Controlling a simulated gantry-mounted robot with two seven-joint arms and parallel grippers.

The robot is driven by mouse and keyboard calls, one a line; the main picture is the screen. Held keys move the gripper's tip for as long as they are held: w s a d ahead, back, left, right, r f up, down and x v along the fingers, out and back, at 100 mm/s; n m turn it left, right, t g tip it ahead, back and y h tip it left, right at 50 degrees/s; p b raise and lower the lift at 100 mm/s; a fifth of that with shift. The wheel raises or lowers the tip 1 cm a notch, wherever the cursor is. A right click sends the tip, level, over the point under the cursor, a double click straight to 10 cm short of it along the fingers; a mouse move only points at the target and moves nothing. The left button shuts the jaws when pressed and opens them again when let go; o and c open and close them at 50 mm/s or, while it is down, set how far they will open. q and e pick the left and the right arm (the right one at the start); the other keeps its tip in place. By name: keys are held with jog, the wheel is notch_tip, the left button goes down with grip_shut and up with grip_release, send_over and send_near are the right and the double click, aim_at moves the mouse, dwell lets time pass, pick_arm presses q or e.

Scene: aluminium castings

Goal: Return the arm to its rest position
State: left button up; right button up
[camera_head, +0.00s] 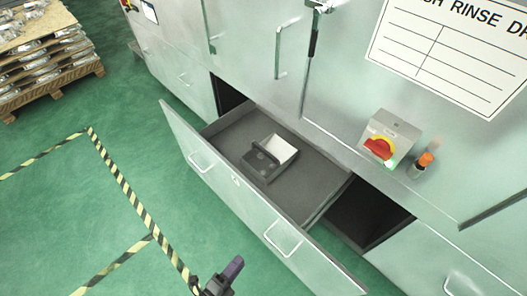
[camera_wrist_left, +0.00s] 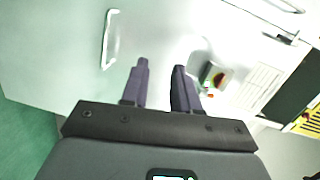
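My left gripper (camera_head: 225,274) shows at the bottom edge of the head view, over the green floor and apart from the open drawer. In the left wrist view its two dark purple fingers (camera_wrist_left: 160,72) stand apart with nothing between them, so it is open and empty. Most of the left arm is outside the head view. My right gripper is in neither view.
A wide drawer (camera_head: 225,135) stands pulled out of the metal cabinet (camera_head: 260,75), with a small box (camera_head: 270,157) inside. A red-yellow switch (camera_head: 380,148) is on the cabinet. A loaded pallet (camera_head: 50,92) stands far left. The striped-taped floor (camera_head: 60,215) is clear.

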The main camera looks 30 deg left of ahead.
pick_arm(q)
jog(key=w+a+r+n+g+y+p, duration=0.1)
jog(key=w+a+r+n+g, duration=0.1)
jog(key=w+r+n, duration=0.4)
jog(key=w+a+r+n+g+y+p, duration=0.1)
jog(key=w+r+n+g+p, duration=0.15)
jog(key=r, duration=0.55)
jog(key=s+a+r+n+g, duration=0.2)
jog(key=s+r+n+g, duration=0.1)
jog(key=s+n+g, duration=0.7)
notch_tip(320, 180, up, 36)
jog(key=m+t+p, duration=0.1)
jog(key=m+p, duration=0.1)
jog(key=p, duration=3.5)
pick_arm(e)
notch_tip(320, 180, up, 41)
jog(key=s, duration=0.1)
pick_arm(q)
notch_tip(320, 180, down, 75)
jog(key=b, duration=7.5)
jog(key=shift+s+y, duration=0.4)
jog(key=shift+s, duration=0.05)
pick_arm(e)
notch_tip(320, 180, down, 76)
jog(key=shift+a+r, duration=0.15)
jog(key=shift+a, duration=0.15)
pick_arm(q)
jog(key=shift+r, duration=0.2)
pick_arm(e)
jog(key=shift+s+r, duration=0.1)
